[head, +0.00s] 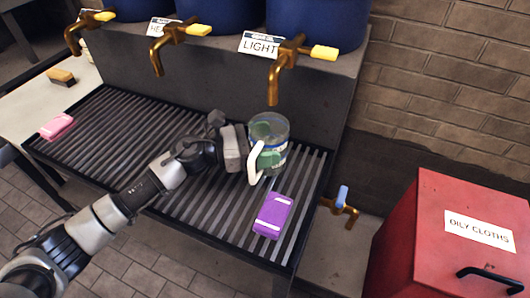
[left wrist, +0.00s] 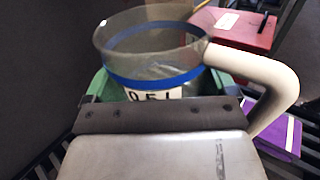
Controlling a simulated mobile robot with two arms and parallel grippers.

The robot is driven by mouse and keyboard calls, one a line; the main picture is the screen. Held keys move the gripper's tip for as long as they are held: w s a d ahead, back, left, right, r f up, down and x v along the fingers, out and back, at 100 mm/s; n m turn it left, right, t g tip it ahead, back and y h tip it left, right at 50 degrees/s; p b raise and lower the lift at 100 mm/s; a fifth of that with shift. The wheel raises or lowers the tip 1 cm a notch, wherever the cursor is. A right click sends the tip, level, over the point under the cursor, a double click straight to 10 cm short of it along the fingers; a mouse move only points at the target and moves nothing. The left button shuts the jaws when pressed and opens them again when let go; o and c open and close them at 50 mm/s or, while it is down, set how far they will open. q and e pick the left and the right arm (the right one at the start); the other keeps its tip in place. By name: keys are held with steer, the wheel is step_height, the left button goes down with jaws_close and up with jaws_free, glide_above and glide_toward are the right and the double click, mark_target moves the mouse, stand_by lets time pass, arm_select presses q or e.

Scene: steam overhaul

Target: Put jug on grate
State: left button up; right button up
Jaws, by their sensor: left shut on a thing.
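My right gripper is not in view.
A purple block (head: 273,216) lies on the grate in front of the jug, and a pink block (head: 57,126) at its left end. A red OILY CLOTHS bin (head: 440,235) stands at right.

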arm_select(q)
steer(key=shift+f, duration=1.35)
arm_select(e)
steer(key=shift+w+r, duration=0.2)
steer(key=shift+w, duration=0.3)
arm_select(q)
steer(key=shift+f, duration=0.1)
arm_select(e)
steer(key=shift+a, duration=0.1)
arm_select(q)
steer(key=o, duration=0.8)
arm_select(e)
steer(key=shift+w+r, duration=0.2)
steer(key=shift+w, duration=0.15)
